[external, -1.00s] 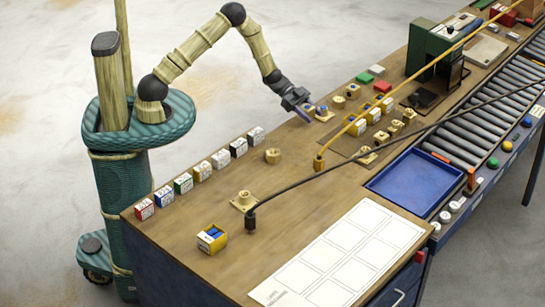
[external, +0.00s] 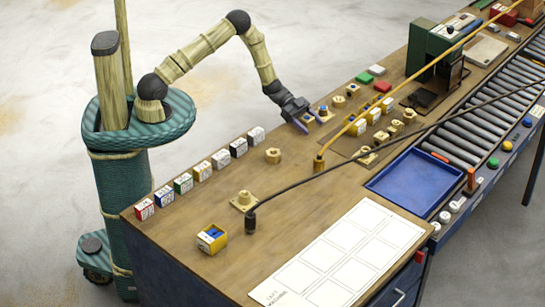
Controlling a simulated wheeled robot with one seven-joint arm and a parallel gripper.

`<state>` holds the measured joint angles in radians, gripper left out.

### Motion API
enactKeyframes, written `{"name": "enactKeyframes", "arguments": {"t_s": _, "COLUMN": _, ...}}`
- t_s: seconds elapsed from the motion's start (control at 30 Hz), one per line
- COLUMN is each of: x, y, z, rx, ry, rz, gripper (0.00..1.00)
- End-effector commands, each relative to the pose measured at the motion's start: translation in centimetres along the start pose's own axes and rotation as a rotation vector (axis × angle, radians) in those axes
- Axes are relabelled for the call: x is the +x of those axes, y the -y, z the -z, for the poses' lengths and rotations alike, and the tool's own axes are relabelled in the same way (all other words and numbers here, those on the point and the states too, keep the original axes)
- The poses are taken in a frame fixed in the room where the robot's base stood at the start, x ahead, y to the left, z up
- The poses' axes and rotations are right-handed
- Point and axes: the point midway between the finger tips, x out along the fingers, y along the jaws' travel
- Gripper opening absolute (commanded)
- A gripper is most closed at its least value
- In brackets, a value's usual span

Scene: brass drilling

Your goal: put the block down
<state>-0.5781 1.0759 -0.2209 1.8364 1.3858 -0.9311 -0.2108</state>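Several brass pieces and yellow-and-white boxes (external: 357,127) stand to the right, with a yellow cable passing over them. A brass nut (external: 273,155) and a row of small boxes (external: 203,171) stand to the left. A blue tray (external: 415,184) lies near the roller conveyor.

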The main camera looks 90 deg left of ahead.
Motion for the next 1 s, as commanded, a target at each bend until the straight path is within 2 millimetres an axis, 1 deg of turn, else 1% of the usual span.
{"name": "enactKeyframes", "arguments": {"t_s": 0.3, "x": 0.0, "y": 0.0, "z": -0.1, "rx": 0.000, "ry": 0.000, "rz": 0.000, "gripper": 0.67}}
{"name": "enactKeyframes", "arguments": {"t_s": 0.37, "x": -0.4, "y": 0.0, "z": -0.1, "rx": 0.000, "ry": 0.000, "rz": 0.000, "gripper": 0.67}}
{"name": "enactKeyframes", "arguments": {"t_s": 0.47, "x": -1.8, "y": 0.1, "z": 0.0, "rx": 0.001, "ry": 0.000, "rz": 0.003, "gripper": 0.67}}
{"name": "enactKeyframes", "arguments": {"t_s": 0.57, "x": -3.5, "y": 0.1, "z": 0.0, "rx": 0.001, "ry": 0.001, "rz": 0.003, "gripper": 0.67}}
{"name": "enactKeyframes", "arguments": {"t_s": 1.0, "x": -12.5, "y": 0.0, "z": 0.2, "rx": 0.001, "ry": 0.000, "rz": 0.004, "gripper": 0.67}}
